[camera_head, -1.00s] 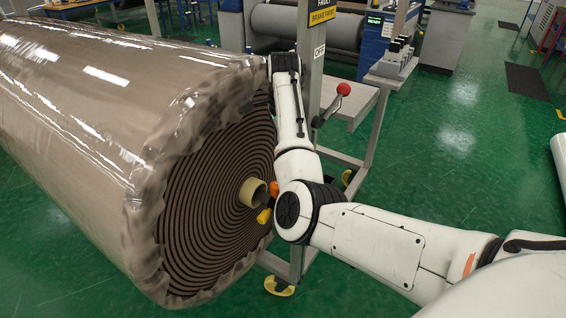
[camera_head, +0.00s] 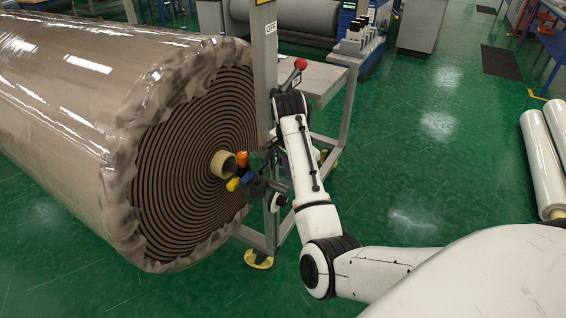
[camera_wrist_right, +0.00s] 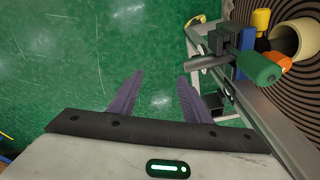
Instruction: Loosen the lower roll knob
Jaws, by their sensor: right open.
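A cluster of coloured knobs sits on the stand beside the roll's core. The orange knob (camera_head: 241,159) and the yellow knob (camera_head: 233,184) show in the head view. The right wrist view shows a green knob (camera_wrist_right: 262,69), an orange knob (camera_wrist_right: 276,62) and a yellow knob (camera_wrist_right: 262,18) at upper right. I cannot tell which is the lower roll knob. My right gripper (camera_wrist_right: 160,80) is open and empty, its purple fingers apart over green floor, to the left of the knobs and not touching them. In the head view its fingers are largely hidden. My left gripper is out of view.
A large wrapped roll (camera_head: 60,90) with a tan core tube (camera_head: 223,164) fills the left. The metal stand post (camera_head: 264,70) rises close to my right arm. A red ball lever (camera_head: 300,63) is behind it.

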